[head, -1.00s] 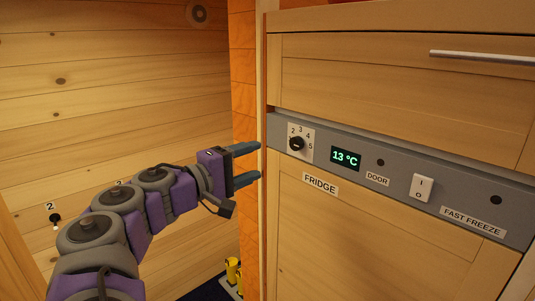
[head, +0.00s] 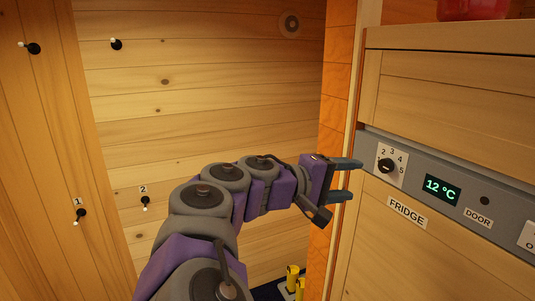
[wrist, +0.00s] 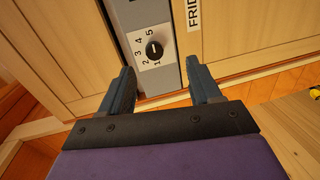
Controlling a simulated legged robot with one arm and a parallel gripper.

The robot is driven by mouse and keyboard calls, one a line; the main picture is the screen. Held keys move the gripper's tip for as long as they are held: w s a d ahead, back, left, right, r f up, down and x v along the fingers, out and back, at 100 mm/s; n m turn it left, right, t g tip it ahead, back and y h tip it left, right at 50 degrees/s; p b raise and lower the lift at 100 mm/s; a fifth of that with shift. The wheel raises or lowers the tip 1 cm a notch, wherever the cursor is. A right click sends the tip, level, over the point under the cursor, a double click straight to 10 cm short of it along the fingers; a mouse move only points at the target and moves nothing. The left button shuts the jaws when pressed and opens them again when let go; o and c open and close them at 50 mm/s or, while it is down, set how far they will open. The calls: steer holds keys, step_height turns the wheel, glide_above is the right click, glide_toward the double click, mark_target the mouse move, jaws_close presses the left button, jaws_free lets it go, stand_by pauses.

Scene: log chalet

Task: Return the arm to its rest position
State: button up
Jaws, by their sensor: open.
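My gripper (head: 346,178) is open and empty, its two blue-grey fingers apart. In the head view it points right, at the left edge of the fridge front (head: 440,250). In the wrist view my gripper (wrist: 163,88) frames the black fridge dial (wrist: 154,49), which lies beyond the fingertips. No contact with the dial shows. The dial also shows in the head view (head: 387,166), on a white plate numbered up to 5. My arm stretches up from the bottom of the head view, bent, with purple and grey links.
The grey fridge panel holds a display (head: 442,189) reading 12 °C. Wall hooks or switches labelled 1 (head: 81,215) and 2 (head: 145,203) are on the wooden wall at left. Yellow objects (head: 293,279) stand low behind my arm. A red item (head: 473,9) sits on top of the cabinet.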

steer(key=s+d+f+m+g+y+b, duration=0.1)
steer(key=s+d+f+m+g+y, duration=0.15)
steer(key=s+d+f+y, duration=0.7)
steer(key=s+a+f+g+y+b, duration=0.1)
steer(key=s+a+f, duration=0.4)
steer(key=s+f, duration=0.2)
steer(key=s+a+f+g+y+b, duration=0.1)
steer(key=s+a+f+g+y, duration=0.1)
steer(key=s+a+f, duration=0.2)
steer(key=s+a+f+g+y+b, duration=0.1)
steer(key=s+a+f, duration=0.4)
steer(key=s+f, duration=0.5)
steer(key=s+m+y, duration=0.1)
steer(key=s, duration=0.2)
steer(key=shift+a+f+g, duration=0.35)
steer(key=shift+f, duration=0.05)
steer(key=shift+d+y, duration=0.25)
steer(key=shift+d, duration=0.05)
steer(key=shift+a, duration=0.15)
